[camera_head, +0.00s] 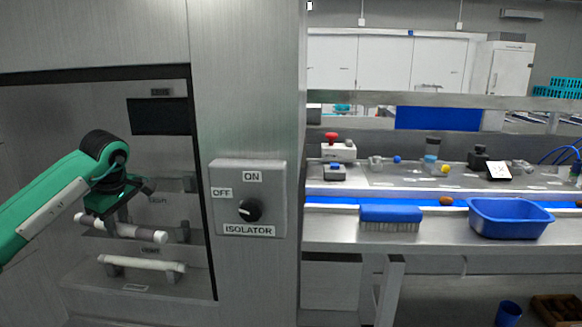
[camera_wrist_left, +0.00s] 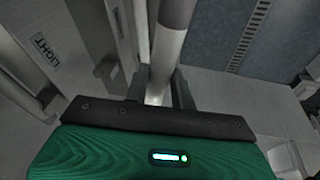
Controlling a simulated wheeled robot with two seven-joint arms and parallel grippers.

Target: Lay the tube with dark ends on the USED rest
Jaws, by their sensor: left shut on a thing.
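My left gripper (camera_head: 112,226) is inside the open cabinet, shut on a pale tube (camera_head: 143,233). In the left wrist view the fingers (camera_wrist_left: 159,92) stand on either side of this tube (camera_wrist_left: 166,55), which has a dark grey band (camera_wrist_left: 177,12) toward its visible end. A second pale tube (camera_head: 145,263) lies lower down on a rest, below the held tube. I cannot make out which rest is labelled USED; the small label (camera_head: 134,287) at the bottom is unreadable. My right gripper is out of view.
A LIGHT label (camera_wrist_left: 44,50) shows in the wrist view. An isolator box (camera_head: 248,198) with a knob is on the panel right of the cabinet opening. Further right, a bench carries a blue brush (camera_head: 390,214) and a blue tub (camera_head: 510,217).

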